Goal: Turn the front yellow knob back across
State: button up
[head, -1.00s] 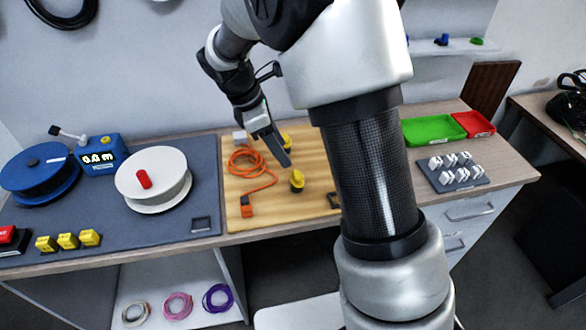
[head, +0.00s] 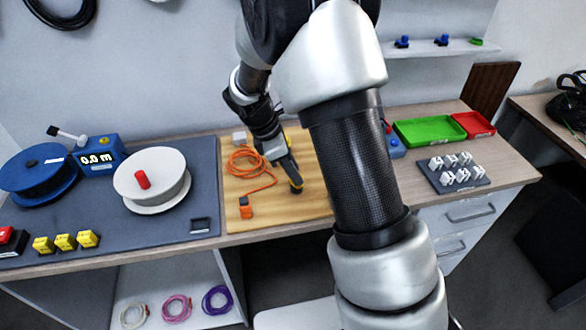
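The front yellow knob (head: 295,189) stands on the wooden board (head: 245,219), mostly hidden behind my gripper. My gripper (head: 293,178) points down at it, with its tips at or just over the knob. I cannot tell whether the fingers touch the knob or are closed on it. A second bit of yellow shows behind the gripper, largely hidden by it. The orange cable (head: 240,160) lies coiled on the board to the left of the gripper, with an orange block (head: 246,208) at its near end.
A white spool (head: 152,172) with a red handle and a blue reel (head: 38,172) stand at the left. A green tray (head: 430,131), a red tray (head: 473,124) and a rack of white pieces (head: 452,172) are at the right. My arm hides the board's right part.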

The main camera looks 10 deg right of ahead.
jog(key=c, duration=0.4)
jog(key=m+p, duration=0.1)
jog(key=m, duration=0.1)
jog(key=m+g, duration=0.1)
jog(key=shift+w+r+m+p, duration=0.15)
jog(key=shift+w+m+p, duration=0.05)
jog(key=shift+m+p, duration=0.2)
jog(key=m+g, duration=0.1)
jog(key=m, duration=0.1)
jog(key=m+g+y+p, duration=0.1)
jog(key=m, duration=0.1)
jog(key=shift+w+d+m, duration=0.1)
jog(key=shift+w+m, duration=0.1)
jog(key=shift+m, duration=0.1)
jog(key=m+y, duration=0.1)
jog(key=m, duration=0.1)
jog(key=m+g+p, duration=0.1)
jog(key=m, duration=0.2)
jog(key=shift+w+d+y, duration=0.1)
jog(key=shift+d+y, duration=0.1)
jog(key=shift+y, duration=0.2)
jog(key=shift+d+m+y, duration=0.15)
jog(key=shift+m+y, duration=0.65)
jog(key=shift+m, duration=1.5)
